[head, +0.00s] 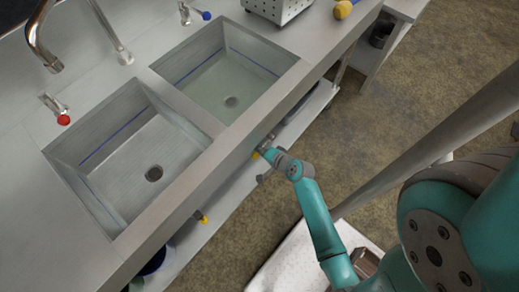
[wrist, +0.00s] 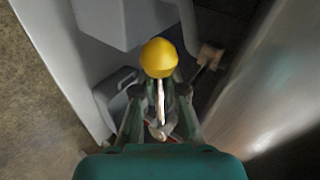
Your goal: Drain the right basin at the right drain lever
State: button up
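The right basin (head: 204,80) holds a sheet of greenish liquid over its drain hole. The right drain lever has a yellow knob (head: 255,155) under the front edge of the counter. My gripper (head: 268,148) is right at this lever. In the wrist view, the yellow knob (wrist: 158,57) on its thin metal rod stands between the two fingers of my gripper (wrist: 158,85). The fingers are apart, one on each side of the rod. The knob partly covers the fingertips, so contact is unclear.
The left basin (head: 120,135) looks empty, with a bare drain. Another yellow knob (head: 203,217) is below it. A red-knobbed tap (head: 63,118) and a blue-knobbed tap (head: 205,15) stand behind. Counter front and lower shelf (head: 215,208) lie close to my gripper.

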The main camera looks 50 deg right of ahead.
jog(key=o, duration=0.5)
jog(key=shift+s+a+f, duration=0.2)
jog(key=shift+a+f, duration=0.05)
jog(key=shift+a, duration=0.25)
jog(key=shift+o, duration=0.2)
jog(key=shift+d+r, duration=0.1)
jog(key=v, duration=0.7)
jog(key=shift+r, duration=0.15)
jog(key=shift+s, duration=0.15)
